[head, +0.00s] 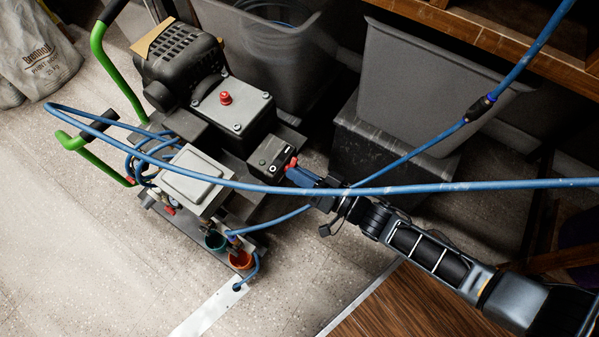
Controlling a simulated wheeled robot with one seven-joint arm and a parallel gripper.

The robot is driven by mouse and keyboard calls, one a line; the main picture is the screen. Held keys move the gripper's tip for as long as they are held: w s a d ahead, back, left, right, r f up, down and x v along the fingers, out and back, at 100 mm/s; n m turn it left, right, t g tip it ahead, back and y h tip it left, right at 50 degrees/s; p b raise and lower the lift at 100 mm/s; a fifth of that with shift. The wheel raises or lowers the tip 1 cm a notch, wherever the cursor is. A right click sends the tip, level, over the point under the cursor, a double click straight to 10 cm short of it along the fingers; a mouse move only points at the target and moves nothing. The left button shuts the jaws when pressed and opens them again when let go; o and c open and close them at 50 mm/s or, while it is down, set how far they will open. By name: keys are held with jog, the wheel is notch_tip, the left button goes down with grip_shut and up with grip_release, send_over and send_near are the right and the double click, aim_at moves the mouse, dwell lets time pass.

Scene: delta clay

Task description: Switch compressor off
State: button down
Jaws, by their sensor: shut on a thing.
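The compressor (222,108) stands on the floor at left centre, with a black motor, a grey block with a red cap and green handles. A red switch handle (291,163) shows at the box's right edge. My gripper (293,171) reaches in from the lower right and is shut at the red handle. The blue fingers partly hide the handle, so its exact position cannot be told.
A blue hose (430,188) crosses in front of my arm and the compressor; another runs up to the right. Grey bins (425,85) stand behind, one on a dark box (375,150). A wooden shelf (490,35) is at upper right. Pale floor (70,215) is clear at left.

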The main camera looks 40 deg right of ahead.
jog(key=shift+w+n, duration=0.1)
jog(key=shift+n, duration=0.2)
jog(key=shift+n+b, duration=0.9)
jog(key=shift+n, duration=6.7)
jog(key=c, duration=1.2)
grip_release()
jog(key=p+v, duration=0.1)
jog(key=v, duration=0.6)
jog(key=shift+s, duration=0.35)
